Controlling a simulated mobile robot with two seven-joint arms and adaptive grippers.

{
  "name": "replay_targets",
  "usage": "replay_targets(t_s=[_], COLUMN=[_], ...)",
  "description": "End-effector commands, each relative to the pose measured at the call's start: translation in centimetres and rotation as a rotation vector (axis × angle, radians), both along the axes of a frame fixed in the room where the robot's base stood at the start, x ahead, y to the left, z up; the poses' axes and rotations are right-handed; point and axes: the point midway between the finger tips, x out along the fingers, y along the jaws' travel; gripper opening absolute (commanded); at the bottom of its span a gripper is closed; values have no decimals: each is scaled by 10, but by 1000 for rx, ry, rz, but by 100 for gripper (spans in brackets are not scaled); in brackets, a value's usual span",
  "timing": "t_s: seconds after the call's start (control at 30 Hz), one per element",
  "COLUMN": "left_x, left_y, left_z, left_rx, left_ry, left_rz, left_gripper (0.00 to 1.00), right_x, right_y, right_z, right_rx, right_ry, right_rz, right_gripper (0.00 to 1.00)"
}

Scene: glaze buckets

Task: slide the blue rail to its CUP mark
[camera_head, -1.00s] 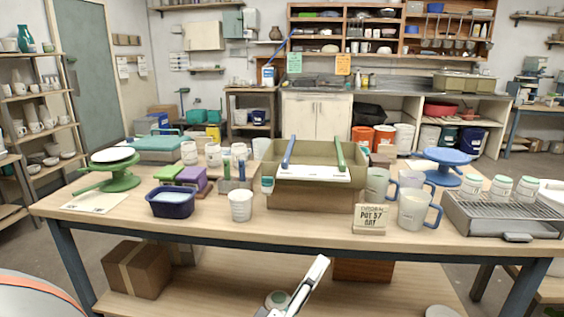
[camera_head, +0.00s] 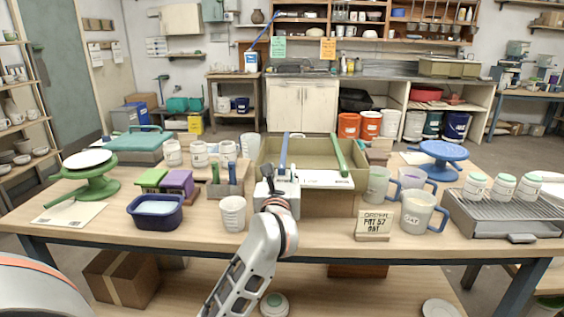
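The blue rail (camera_head: 283,151) lies front to back across the left part of an olive-green tub (camera_head: 263,166). A green rail (camera_head: 340,156) lies across the tub farther right. A white strip (camera_head: 325,180) runs along the tub's front; its marks are too small to read, and its left part is hidden by my arm. My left gripper (camera_head: 284,180) is at the tub's front edge, at the near end of the blue rail. Its fingers are too small and covered to tell whether they are open or touching the rail. My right gripper is not in view.
A white cup (camera_head: 232,213) and a tool holder (camera_head: 224,189) stand left of my arm. A sign block (camera_head: 374,223) and mugs (camera_head: 417,211) stand to the right. A blue basin (camera_head: 156,212) is farther left. The table's front strip is mostly clear.

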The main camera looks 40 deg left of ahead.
Motion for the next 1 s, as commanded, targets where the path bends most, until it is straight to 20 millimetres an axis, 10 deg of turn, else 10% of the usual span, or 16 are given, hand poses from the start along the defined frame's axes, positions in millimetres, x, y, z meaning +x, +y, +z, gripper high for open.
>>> replay_targets(t_s=[0.4, 0.77, 0.9, 1.0], left_x=[48, 53, 53, 53], left_y=[31, 33, 33, 33], left_z=[-1, 1, 1, 1], left_rx=[5, 5, 5, 5], left_ry=[1, -1, -1, -1], left_rz=[3, 2, 2, 2], left_gripper=[31, 31, 0, 0], right_x=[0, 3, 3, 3], right_y=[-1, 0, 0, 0], right_z=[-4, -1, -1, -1], right_rx=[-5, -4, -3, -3], right_ry=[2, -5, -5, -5], right_rz=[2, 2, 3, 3], right_gripper=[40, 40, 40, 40])
